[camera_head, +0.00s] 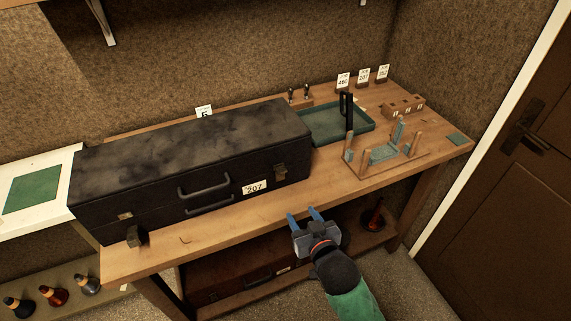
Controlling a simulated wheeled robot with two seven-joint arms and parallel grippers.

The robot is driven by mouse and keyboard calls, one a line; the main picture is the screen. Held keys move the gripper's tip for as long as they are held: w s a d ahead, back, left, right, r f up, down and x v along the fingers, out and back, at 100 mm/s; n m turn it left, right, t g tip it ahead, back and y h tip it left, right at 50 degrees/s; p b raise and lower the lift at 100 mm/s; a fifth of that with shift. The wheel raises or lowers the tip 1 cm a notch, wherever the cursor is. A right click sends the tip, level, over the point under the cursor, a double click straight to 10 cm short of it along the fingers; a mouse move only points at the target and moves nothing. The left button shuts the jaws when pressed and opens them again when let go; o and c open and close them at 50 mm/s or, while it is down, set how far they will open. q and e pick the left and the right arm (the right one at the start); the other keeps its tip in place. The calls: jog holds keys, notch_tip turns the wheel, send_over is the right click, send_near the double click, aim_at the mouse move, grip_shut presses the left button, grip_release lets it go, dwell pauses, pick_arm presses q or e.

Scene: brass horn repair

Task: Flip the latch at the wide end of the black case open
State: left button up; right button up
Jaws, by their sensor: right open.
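The long black case (190,155) lies shut on the wooden bench, with two handles and a "207" tag on its front. One latch (280,172) is at the right end of the front and looks upright against the case. At the left end, a small brass plate (125,216) sits on the front, and a dark latch piece (137,236) juts out below it. My left gripper is out of view.
A green tray (335,125) and a wooden stand (385,160) occupy the bench right of the case. Numbered cards (363,76) stand at the back. A narrow bare strip of bench runs before the case. Another case (235,278) lies on the lower shelf.

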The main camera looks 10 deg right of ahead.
jog(key=t+y+p, duration=0.1)
jog(key=t+y, duration=0.1)
send_near(283, 173)
jog(key=shift+n, duration=0.4)
jog(key=p+x, duration=0.3)
jog(key=x, duration=0.4)
jog(key=shift+a+r, duration=0.1)
jog(key=shift+r, duration=0.1)
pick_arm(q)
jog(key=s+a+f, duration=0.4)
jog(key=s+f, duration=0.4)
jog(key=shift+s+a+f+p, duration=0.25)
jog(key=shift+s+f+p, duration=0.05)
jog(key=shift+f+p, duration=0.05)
pick_arm(e)
jog(key=shift+w+a+f, duration=0.15)
jog(key=shift+w, duration=0.45)
jog(key=shift+c, duration=0.2)
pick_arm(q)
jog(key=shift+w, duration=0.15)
pick_arm(e)
jog(key=c, duration=0.9)
